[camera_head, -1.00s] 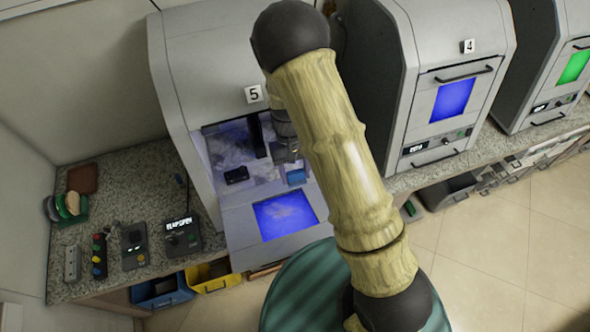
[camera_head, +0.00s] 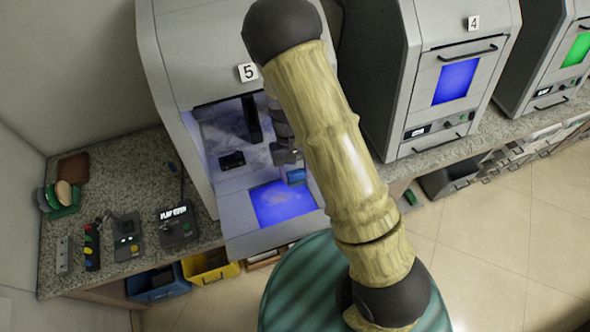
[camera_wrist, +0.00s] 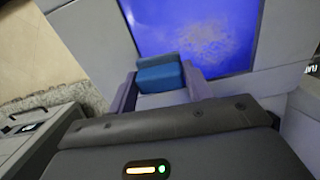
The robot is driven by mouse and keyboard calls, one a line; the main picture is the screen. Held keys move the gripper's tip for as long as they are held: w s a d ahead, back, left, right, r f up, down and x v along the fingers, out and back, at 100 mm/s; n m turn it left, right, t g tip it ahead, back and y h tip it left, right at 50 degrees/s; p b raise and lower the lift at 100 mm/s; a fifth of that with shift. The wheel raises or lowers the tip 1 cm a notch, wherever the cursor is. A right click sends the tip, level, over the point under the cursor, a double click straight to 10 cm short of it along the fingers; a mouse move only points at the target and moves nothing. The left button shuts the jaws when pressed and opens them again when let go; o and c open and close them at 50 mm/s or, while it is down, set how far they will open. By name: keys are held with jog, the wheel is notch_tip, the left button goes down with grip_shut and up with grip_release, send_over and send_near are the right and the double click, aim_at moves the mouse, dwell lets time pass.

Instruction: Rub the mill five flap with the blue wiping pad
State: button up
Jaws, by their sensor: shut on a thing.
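Mill five (camera_head: 178,62) is the grey machine marked 5, with its flap (camera_head: 240,228) folded down and open. The flap's blue window (camera_head: 278,207) glows, and in the wrist view the window (camera_wrist: 165,18) has a pale, cloudy smudge near its middle. My gripper (camera_head: 293,166) is shut on the blue wiping pad (camera_head: 297,176), just above the inner right part of the flap. In the wrist view the pad (camera_wrist: 160,76) sits between both fingers, in front of the window's lower edge. I cannot tell whether the pad touches the flap.
Mill four (camera_head: 425,75) stands to the right with its front closed. A control box with a lit display (camera_head: 178,227) and other small devices lie on the left counter. Blue (camera_head: 158,287) and yellow (camera_head: 211,270) bins sit below. A small dark block (camera_head: 231,160) lies inside mill five.

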aim_at(273, 195)
jog(key=shift+b+x, duration=0.7)
jog(key=shift+x, duration=0.25)
dwell(0.6)
jog(key=shift+a, duration=0.15)
jog(key=shift+s+a+r+p, duration=0.1)
jog(key=shift+s+a+p, duration=0.1)
jog(key=shift+a, duration=0.6)
jog(key=shift+s+a+p, duration=0.2)
jog(key=shift+s+a, duration=0.05)
jog(key=shift+a, duration=0.7)
jog(key=shift+s+a, duration=0.25)
jog(key=shift+a, duration=0.55)
jog(key=shift+s+a, duration=0.3)
jog(key=shift+a, duration=0.65)
